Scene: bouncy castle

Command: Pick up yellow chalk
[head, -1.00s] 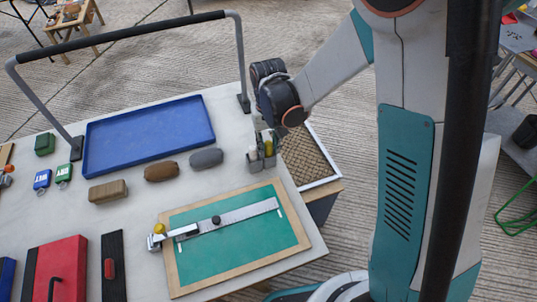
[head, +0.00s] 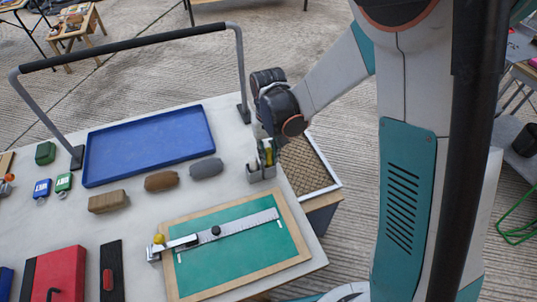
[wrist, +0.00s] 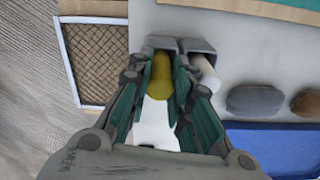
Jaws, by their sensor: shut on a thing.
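The yellow chalk (wrist: 160,76) is a rounded stick, upright between my fingers in the wrist view. It also shows as a yellow strip (head: 268,153) in the head view. My gripper (wrist: 160,84) is shut on it from both sides, at the grey holder (head: 261,173) near the table's right edge. The holder has two square cups, also seen in the wrist view (wrist: 200,46). The chalk shows above the cups; whether its lower end is clear of its cup I cannot tell. A white stick (wrist: 206,75) stands in the other cup.
Grey (head: 206,168) and brown (head: 161,181) lumps lie left of the holder, with a blue tray (head: 150,146) behind. A green board (head: 240,254) with a metal ruler lies in front. A metal bar frame (head: 243,75) rises at the back. A woven-topped box (head: 305,165) stands right of the table.

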